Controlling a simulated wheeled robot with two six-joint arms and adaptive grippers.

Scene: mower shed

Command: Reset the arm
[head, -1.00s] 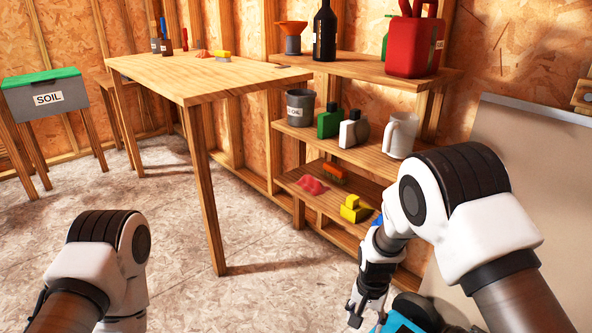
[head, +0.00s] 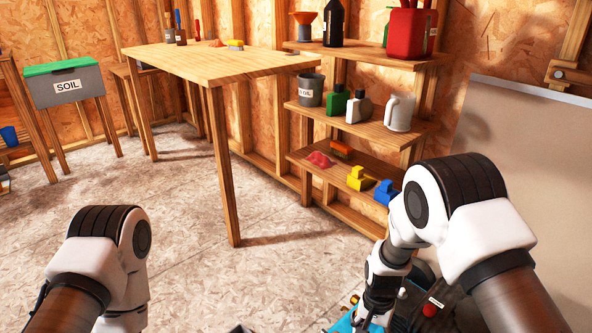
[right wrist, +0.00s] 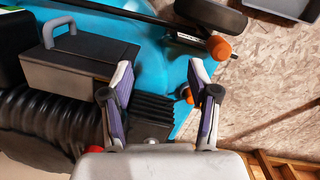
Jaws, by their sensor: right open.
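My right arm reaches down at the lower right of the head view, and its gripper (head: 372,322) is at the bottom edge over a blue machine (head: 345,320). In the right wrist view my right gripper (right wrist: 163,75) is open, its two fingers apart with nothing held between them. The blue body (right wrist: 178,70) and black fins (right wrist: 150,108) of the machine lie beyond the fingers. I cannot tell if the fingers touch it. My left arm shows at the lower left of the head view; its gripper is out of sight.
A grey box with a handle (right wrist: 80,62) and a black ribbed hose (right wrist: 50,118) lie beside the right gripper. A wooden table (head: 215,66), a shelf with bottles and a jug (head: 400,112), and a soil bin (head: 68,92) stand ahead. The floor (head: 200,270) between is clear.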

